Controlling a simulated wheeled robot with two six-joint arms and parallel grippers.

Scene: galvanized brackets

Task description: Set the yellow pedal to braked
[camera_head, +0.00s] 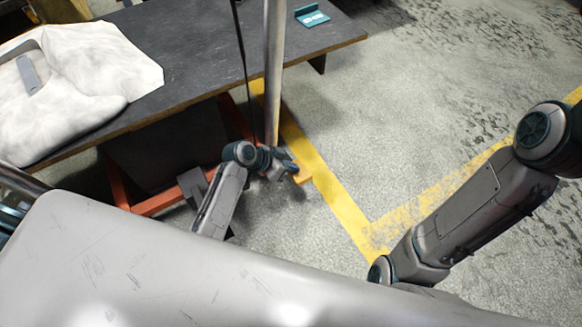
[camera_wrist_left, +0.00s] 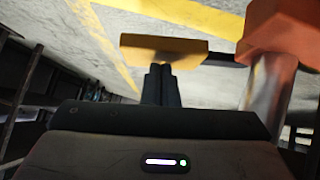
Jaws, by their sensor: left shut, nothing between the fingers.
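The yellow pedal (camera_head: 303,176) is low near the floor, at the lower right end of the orange frame under the dark table. In the left wrist view the pedal (camera_wrist_left: 135,46) is a flat yellow plate on a dark bar. My left gripper (camera_head: 290,171) is down beside the pedal. In the wrist view its shut, empty fingers (camera_wrist_left: 161,72) point at the pedal and overlap its lower edge; I cannot tell whether they touch. The pedal's setting cannot be told from these views. My right arm shows at the right, but its gripper is hidden.
The dark table (camera_head: 200,50) holds a whitish sack (camera_head: 95,75) and a small teal object (camera_head: 311,16). A metal post (camera_head: 273,75) stands close to my left gripper. An orange block (camera_wrist_left: 285,30) is right of the pedal. Floor to the right is open.

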